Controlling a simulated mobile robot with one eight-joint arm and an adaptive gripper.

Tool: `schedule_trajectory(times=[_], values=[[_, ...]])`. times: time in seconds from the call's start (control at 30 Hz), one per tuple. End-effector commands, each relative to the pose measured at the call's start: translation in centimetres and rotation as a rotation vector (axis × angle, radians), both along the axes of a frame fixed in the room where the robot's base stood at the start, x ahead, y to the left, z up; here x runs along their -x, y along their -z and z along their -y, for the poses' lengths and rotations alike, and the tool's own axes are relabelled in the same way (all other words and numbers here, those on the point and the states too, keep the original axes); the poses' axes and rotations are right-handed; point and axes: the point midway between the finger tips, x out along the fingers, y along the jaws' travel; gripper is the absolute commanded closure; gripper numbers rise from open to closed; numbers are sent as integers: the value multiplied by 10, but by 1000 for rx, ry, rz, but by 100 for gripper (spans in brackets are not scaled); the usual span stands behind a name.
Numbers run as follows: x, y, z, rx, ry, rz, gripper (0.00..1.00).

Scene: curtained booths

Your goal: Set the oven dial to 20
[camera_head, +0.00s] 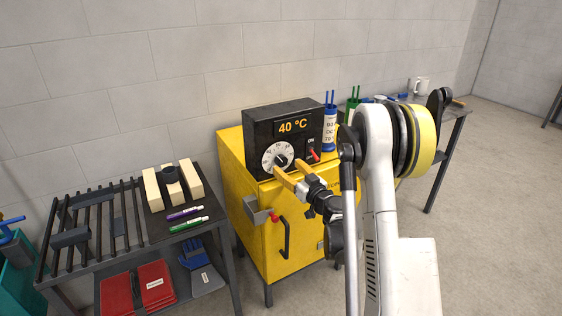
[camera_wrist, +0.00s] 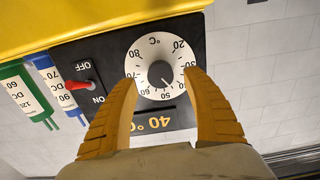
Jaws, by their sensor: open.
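The oven control box (camera_head: 262,131) is black and sits on top of the yellow cabinet (camera_head: 272,222). Its display (camera_head: 292,126) reads 40 °C. The oven dial (camera_head: 275,158) is a white numbered disc with a black knob on the box's front. In the wrist view, where the box appears upside down, the dial (camera_wrist: 161,72) lies just beyond and between my fingertips. My gripper (camera_head: 285,178) is open, with its two yellow-orange fingers (camera_wrist: 160,85) spread to either side of the dial's lower part. Nothing is between the fingers. Whether they touch the dial is unclear.
A red ON/OFF switch (camera_head: 312,155) is right of the dial. Blue (camera_head: 330,132) and green (camera_head: 352,108) containers stand at right. A dark rack table (camera_head: 128,225) with pale blocks and pens stands at left. The cabinet's door handle (camera_head: 285,240) sticks out below.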

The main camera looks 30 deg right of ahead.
Motion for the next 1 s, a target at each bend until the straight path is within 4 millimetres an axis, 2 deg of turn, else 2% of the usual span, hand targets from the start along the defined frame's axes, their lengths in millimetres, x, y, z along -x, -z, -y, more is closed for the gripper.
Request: schedule_trajectory(times=[0.1,0.23,0.4,0.63,0.8,1.0], values=[[-21,3,-1,0,-1,0,42],[-37,2,-1,0,0,0,42],[-45,1,-1,0,1,1,42],[-45,0,-1,0,1,1,43],[-45,0,-1,0,1,1,95],[-45,0,-1,0,1,1,95]])
